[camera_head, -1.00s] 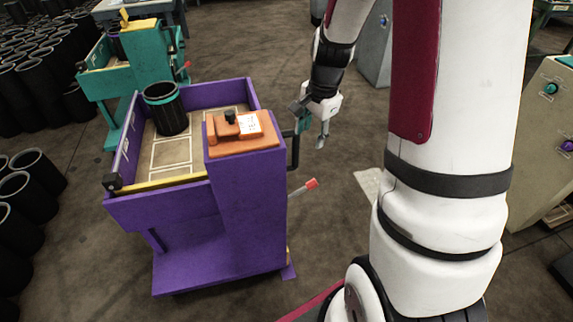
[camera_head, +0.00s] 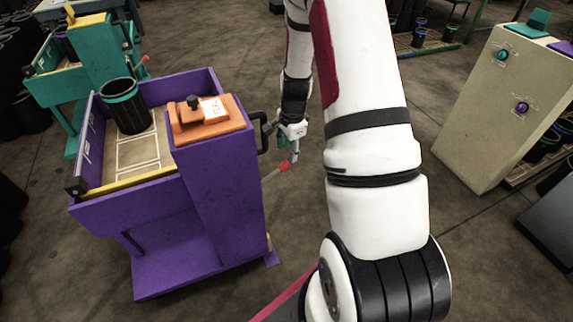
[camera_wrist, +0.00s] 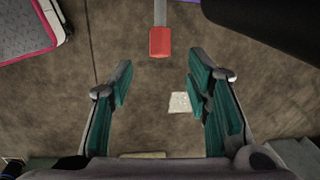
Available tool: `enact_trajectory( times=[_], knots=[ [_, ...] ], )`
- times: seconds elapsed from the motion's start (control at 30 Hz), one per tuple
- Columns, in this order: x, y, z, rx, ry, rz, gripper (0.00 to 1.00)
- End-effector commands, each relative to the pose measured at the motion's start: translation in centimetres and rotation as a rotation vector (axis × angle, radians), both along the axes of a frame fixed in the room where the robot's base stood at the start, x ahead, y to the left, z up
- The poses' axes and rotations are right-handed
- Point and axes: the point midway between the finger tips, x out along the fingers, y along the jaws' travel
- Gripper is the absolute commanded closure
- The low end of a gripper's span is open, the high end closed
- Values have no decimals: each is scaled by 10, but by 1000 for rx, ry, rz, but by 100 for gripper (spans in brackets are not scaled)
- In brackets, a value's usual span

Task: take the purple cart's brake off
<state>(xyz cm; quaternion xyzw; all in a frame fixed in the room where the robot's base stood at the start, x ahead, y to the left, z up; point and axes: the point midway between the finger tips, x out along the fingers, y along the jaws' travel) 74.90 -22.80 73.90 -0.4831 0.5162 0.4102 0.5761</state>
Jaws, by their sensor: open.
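The purple cart (camera_head: 215,215) stands at the left in the head view, with an orange block on its front post. A grey lever with a red tip (camera_head: 284,166) sticks out from its right side, low down. In the wrist view the red tip (camera_wrist: 160,42) is at the top middle, ahead of the fingers and in line with the gap between them. My gripper (camera_wrist: 160,88) is open and empty, its green-padded fingers apart. In the head view my gripper (camera_head: 293,146) is beside the cart's right side, close to the red tip; whether they touch is hard to tell there.
A black sleeve with a green rim (camera_head: 125,106) stands in the cart's tray. A black handle (camera_head: 264,130) juts from the cart near my gripper. A teal cart (camera_head: 92,60) stands behind. A beige cabinet with knobs (camera_head: 500,105) stands right. The floor between is clear.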

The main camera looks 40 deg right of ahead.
Motion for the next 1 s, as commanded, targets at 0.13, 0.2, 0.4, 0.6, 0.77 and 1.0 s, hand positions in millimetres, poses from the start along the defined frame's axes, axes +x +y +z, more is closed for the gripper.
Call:
enact_trajectory(
  times=[0.13, 0.2, 0.4, 0.6, 0.77, 1.0],
  knots=[
    [3, 0, -32, 3, 5, 0, 55],
    [5, -1, -45, 1, 3, 1, 55],
    [9, -2, -71, 1, 3, 1, 55],
    [11, -2, -81, 0, 0, 1, 55],
    [11, -2, -82, 0, 0, 1, 55],
    [11, -2, -82, 0, 0, 1, 85]
  ],
)
